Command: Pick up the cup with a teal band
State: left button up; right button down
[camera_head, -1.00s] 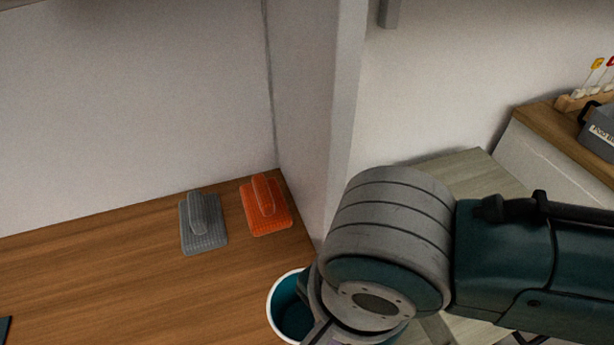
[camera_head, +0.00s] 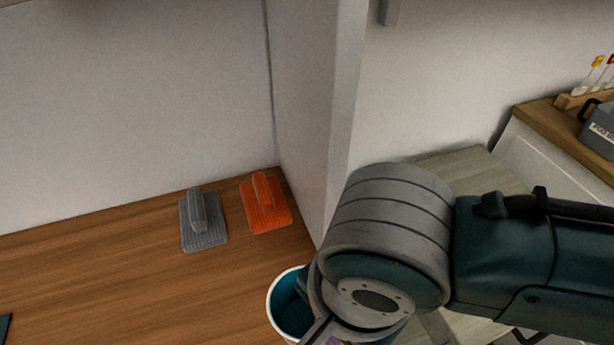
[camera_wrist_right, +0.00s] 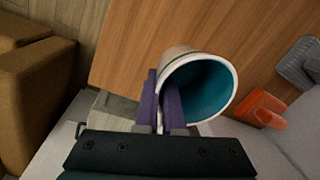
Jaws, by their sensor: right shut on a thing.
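The cup (camera_head: 287,306) is white outside and teal inside, with a thin dark line under its rim. It shows at the bottom middle of the head view, partly hidden by my right arm. In the right wrist view the cup (camera_wrist_right: 205,85) is tilted in the picture, its open mouth facing right. My right gripper (camera_wrist_right: 164,98) has purple fingers, shut on the cup's near wall, with one finger inside the mouth. The fingertips are hidden in the head view. Whether the cup touches the table cannot be told. My left gripper is not in view.
A grey brush-like block (camera_head: 203,222) and an orange one (camera_head: 265,203) lie on the wooden table (camera_head: 120,270) near the wall. A white wall corner (camera_head: 318,120) stands close to my right arm. The table's left part is mostly clear.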

dwell(0.3)
jog(key=shift+r, duration=0.25)
notch_tip(320, 180, up, 20)
jog(key=p, duration=0.5)
jog(key=shift+f+p, duration=0.2)
jog(key=shift+p, duration=0.2)
